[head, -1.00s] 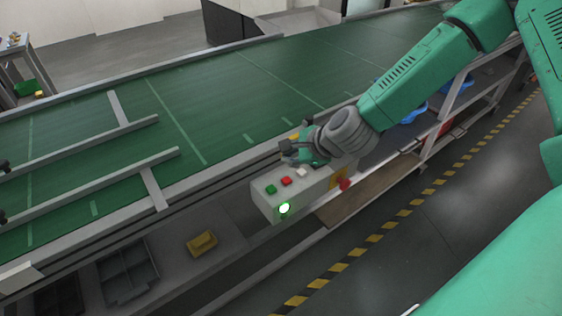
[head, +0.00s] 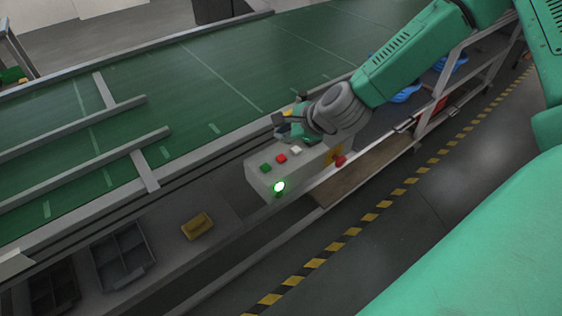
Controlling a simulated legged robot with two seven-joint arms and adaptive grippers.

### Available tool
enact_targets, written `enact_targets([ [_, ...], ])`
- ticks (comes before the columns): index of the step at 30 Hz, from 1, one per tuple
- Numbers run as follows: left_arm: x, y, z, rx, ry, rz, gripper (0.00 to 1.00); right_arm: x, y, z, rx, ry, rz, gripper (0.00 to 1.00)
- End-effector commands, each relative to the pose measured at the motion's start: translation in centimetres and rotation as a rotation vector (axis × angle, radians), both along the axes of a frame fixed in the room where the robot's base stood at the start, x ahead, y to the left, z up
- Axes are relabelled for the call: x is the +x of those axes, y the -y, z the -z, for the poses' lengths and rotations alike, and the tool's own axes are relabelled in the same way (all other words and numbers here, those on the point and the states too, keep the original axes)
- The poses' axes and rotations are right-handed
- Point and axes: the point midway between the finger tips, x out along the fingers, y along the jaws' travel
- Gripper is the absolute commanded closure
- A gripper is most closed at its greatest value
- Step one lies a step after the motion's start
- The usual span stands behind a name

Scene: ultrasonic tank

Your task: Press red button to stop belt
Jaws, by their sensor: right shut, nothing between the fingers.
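The grey control box (head: 262,186) stands at the belt's near side. On its top are a green button (head: 265,168), the red button (head: 281,158) and a white button (head: 296,150). A green lamp (head: 279,187) glows on its front face. A red mushroom knob (head: 340,161) sticks out farther right on the box. My right gripper (head: 281,124) is shut and empty, just beyond the buttons in the picture. It appears apart from the red button, which is in plain view. My right wrist hides the box's far top part. My left gripper is out of view.
The green conveyor belt (head: 220,90) runs behind the box, with metal guide rails (head: 90,150) at left. Below are a grey divided tray (head: 122,258) and a yellow object (head: 197,226). Blue items (head: 405,94) lie on the right-hand shelf. A striped floor line (head: 355,232) crosses the open floor.

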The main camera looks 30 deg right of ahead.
Motion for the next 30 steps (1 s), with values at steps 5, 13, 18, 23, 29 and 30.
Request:
enact_targets([
  [5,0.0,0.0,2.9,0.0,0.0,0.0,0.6,0.0,0.0,3.4,0.0,-0.001,0.0,1.0],
  [13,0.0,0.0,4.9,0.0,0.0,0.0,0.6,0.0,0.0,5.6,0.0,0.0,0.0,1.0],
  [18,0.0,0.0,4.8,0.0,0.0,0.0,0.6,0.0,0.0,5.6,0.0,0.0,0.0,1.0],
  [23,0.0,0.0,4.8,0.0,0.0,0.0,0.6,0.0,0.0,5.5,0.0,0.0,0.0,1.0],
  [29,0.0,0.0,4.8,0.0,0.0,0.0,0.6,0.0,0.0,5.6,0.0,0.0,0.0,1.0],
  [30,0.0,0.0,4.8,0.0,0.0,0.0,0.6,0.0,0.0,5.6,0.0,0.0,0.0,1.0],
])
